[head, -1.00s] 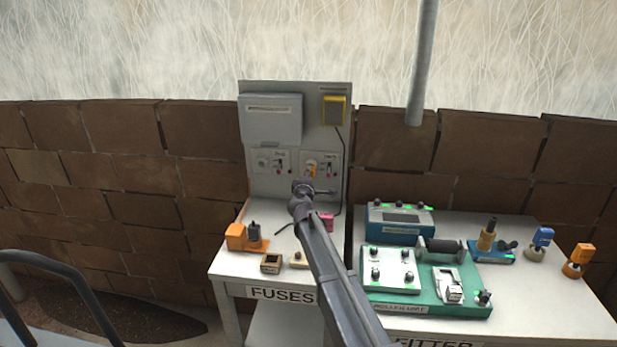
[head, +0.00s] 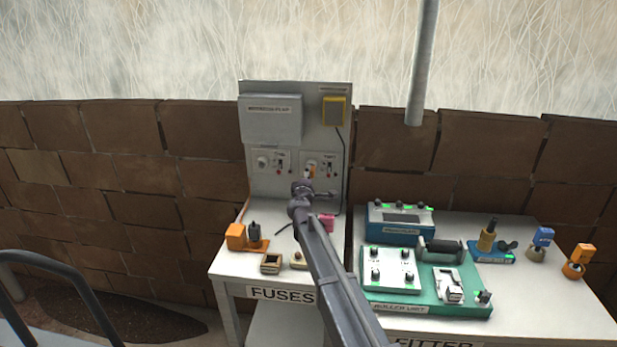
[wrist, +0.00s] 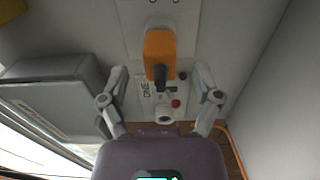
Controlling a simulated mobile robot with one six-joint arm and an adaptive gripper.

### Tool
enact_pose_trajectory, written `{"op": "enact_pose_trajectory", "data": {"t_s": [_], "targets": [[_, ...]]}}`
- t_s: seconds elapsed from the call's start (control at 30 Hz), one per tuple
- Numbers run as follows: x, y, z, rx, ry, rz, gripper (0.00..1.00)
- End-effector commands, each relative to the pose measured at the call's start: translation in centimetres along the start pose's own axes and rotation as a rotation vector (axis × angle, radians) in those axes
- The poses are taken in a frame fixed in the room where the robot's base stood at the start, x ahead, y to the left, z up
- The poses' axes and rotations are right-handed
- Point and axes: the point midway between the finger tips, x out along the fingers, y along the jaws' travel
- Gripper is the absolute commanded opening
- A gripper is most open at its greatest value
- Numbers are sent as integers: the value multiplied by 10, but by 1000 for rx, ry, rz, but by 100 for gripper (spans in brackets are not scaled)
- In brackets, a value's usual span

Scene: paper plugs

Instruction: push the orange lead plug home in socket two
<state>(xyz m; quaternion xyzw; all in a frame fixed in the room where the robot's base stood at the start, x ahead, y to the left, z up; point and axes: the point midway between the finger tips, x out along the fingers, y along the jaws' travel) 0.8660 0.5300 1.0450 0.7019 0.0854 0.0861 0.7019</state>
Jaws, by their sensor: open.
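The orange lead plug (wrist: 160,50) stands at the upper socket in the wrist view, its dark end facing me. In the head view a small bit of orange (head: 310,172) shows at socket two (head: 319,163), just above my gripper. My gripper (wrist: 160,73) is open, with one finger on each side of the plug and clear gaps between. I cannot tell how deep the plug sits, as its front hides the socket. The pale, empty socket one (wrist: 165,115) is below the plug in the wrist view and at the left (head: 262,162) in the head view.
A grey cover box (wrist: 55,95) juts from the panel beside my left finger. A yellow box (head: 334,111) with a dark cable is at the panel's upper right. An orange block (head: 236,236) and small items stand on the FUSES bench (head: 225,268).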

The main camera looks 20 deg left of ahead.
Motion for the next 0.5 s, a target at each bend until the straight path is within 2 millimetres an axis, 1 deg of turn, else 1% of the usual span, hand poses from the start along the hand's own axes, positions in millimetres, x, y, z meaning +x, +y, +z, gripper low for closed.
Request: {"op": "enact_pose_trajectory", "data": {"t_s": [0.5], "targets": [[-23, 0, 0, 0, 1, 0, 82]]}}
